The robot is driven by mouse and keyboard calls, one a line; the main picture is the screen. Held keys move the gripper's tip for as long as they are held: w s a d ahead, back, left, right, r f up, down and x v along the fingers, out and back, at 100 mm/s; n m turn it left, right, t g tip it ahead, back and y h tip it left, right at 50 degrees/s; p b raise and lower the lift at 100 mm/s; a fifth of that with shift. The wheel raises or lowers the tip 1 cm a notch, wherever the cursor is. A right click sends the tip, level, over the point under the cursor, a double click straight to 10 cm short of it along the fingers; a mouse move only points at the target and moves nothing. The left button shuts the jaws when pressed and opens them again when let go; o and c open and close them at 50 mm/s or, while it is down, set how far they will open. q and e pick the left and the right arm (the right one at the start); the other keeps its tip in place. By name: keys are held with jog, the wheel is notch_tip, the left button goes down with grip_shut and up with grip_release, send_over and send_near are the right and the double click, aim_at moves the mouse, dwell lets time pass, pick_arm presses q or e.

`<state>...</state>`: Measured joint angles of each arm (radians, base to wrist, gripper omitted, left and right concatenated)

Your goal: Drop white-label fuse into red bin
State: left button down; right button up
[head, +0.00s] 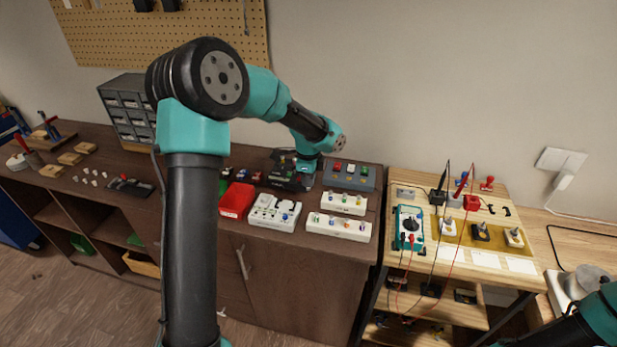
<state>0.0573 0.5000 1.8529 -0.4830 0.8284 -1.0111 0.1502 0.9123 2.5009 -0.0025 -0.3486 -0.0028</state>
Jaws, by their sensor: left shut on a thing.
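The red bin (236,201) sits near the front edge of the dark brown cabinet top, right of my left arm's upright link. My left gripper (287,181) is over the back of the cabinet top, behind and to the right of the bin, pointing down among dark items. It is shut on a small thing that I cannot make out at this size. I cannot pick out a white label on any fuse. My right arm shows only at the bottom right corner; its gripper is out of view.
A white box with round parts (275,213) stands right of the bin. Two white blocks with coloured knobs (338,227) and a grey block (350,178) are further right. A grey drawer unit (127,108) stands back left. A wooden workbench (450,257) adjoins on the right.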

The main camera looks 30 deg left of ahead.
pick_arm(q)
jog(key=shift+r, duration=0.1)
dwell(0.3)
jog(key=shift+r, duration=1.9)
